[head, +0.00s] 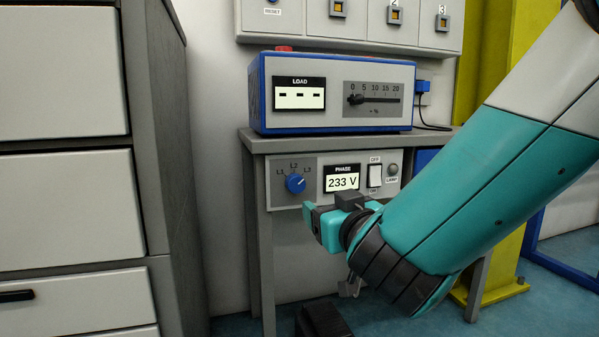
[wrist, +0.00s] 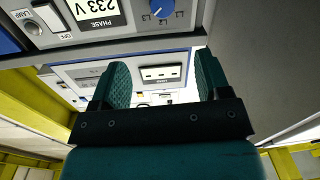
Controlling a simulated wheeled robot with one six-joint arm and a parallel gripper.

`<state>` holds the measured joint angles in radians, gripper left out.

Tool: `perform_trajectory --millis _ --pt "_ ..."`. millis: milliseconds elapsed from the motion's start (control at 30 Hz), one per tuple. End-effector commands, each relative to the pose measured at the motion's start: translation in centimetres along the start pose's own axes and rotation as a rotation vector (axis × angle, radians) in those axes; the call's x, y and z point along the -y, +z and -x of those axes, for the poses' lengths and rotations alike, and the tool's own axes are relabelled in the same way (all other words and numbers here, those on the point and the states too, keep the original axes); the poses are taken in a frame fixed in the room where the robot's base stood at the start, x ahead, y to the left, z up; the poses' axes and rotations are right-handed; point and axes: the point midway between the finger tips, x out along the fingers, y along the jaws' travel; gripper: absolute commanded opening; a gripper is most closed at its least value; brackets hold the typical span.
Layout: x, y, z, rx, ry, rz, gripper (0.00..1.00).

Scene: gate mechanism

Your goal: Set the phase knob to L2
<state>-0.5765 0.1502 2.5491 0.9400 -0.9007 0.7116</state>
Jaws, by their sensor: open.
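The blue phase knob (head: 295,183) sits on the left of a light grey panel (head: 322,203) under the bench top. L1, L2 and L3 are printed in an arc above it. The PHASE display (head: 342,178) reads 233 V. My gripper (head: 318,222) is open and empty, below and right of the knob and apart from it. In the wrist view, the knob (wrist: 161,8) shows upside down at the top edge, beyond my open gripper (wrist: 162,82).
A white OFF/ON switch (head: 375,175) and a round lamp (head: 393,169) sit right of the display. A blue LOAD box (head: 332,120) with a slider stands on the bench. Grey drawers (head: 70,200) stand at left. A yellow post (head: 505,150) is behind my arm.

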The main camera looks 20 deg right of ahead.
Motion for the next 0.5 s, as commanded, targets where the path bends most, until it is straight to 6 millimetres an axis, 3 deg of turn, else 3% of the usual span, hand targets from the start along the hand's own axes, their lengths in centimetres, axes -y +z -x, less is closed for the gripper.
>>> perform_trajectory --millis 100,500 --pt "0.2 -0.5 -0.9 0.009 -0.015 0.008 0.7" --pt "0.1 -0.4 -9.7 0.003 -0.01 0.002 0.7"
